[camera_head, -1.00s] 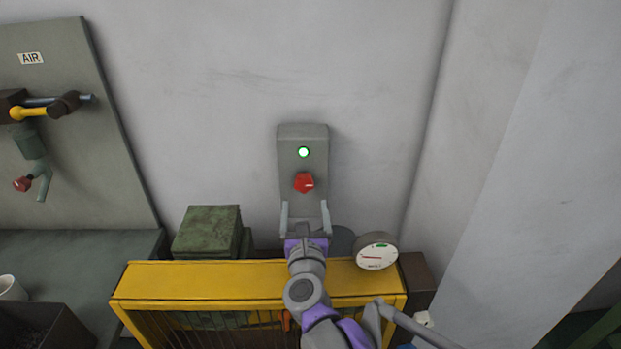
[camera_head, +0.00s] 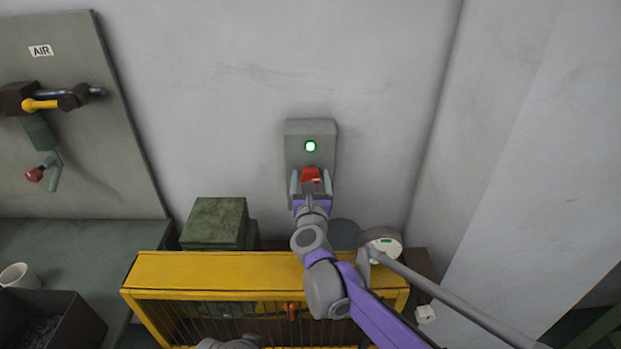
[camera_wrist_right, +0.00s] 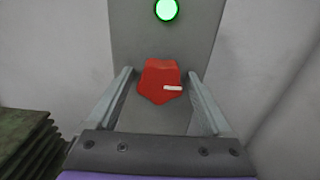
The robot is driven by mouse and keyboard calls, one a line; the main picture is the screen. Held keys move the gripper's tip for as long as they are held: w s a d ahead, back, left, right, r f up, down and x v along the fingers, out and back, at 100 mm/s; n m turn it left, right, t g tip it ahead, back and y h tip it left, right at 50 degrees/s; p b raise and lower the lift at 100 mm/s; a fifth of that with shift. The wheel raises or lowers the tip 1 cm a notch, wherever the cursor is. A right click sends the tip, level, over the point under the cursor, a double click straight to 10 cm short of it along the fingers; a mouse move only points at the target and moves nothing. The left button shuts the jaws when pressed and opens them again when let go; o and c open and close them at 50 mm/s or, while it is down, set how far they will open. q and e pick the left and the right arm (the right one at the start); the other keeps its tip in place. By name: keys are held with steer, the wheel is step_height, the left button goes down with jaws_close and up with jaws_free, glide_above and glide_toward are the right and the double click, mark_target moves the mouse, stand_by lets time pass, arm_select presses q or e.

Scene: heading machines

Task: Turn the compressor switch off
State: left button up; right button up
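The grey switch box (camera_head: 311,130) is on the wall, with a lit green lamp (camera_head: 310,146) and a red rotary knob (camera_head: 311,174) below it. In the right wrist view the red knob (camera_wrist_right: 160,82) has a white mark pointing to the right, and the lamp (camera_wrist_right: 166,9) glows green. My right gripper (camera_head: 311,183) is open at the box. Its two fingers stand apart on the left and right of the knob, with gaps on both sides in the wrist view (camera_wrist_right: 160,100). My left gripper is not clearly in view.
A yellow guard frame (camera_head: 215,271) stands below the box, under my right arm. Green boxes (camera_head: 215,222) are to its left and a round gauge (camera_head: 380,236) to its right. An AIR panel (camera_head: 75,130) is at the far left.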

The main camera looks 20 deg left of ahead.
steer(key=c, duration=1.1)
steer(key=shift+n, duration=0.3)
steer(key=n+b, duration=0.1)
steer(key=n, duration=0.2)
steer(key=shift+d+f+n+b, duration=0.1)
steer(key=shift+n+b, duration=0.2)
steer(key=shift+b, duration=0.05)
steer(key=n+b, duration=0.1)
steer(key=n, duration=0.3)
steer(key=shift+n+b, duration=0.3)
steer(key=n+b, duration=0.1)
steer(key=n, duration=0.3)
steer(key=shift+d+n, duration=0.1)
steer(key=shift+n, duration=0.2)
steer(key=shift+r+n+b, duration=0.15)
steer(key=shift+n+b, duration=0.15)
steer(key=shift+n, duration=0.8)
steer(key=shift+r+n+b, duration=0.15)
steer(key=shift+n+b, duration=0.15)
steer(key=shift+n, duration=0.8)
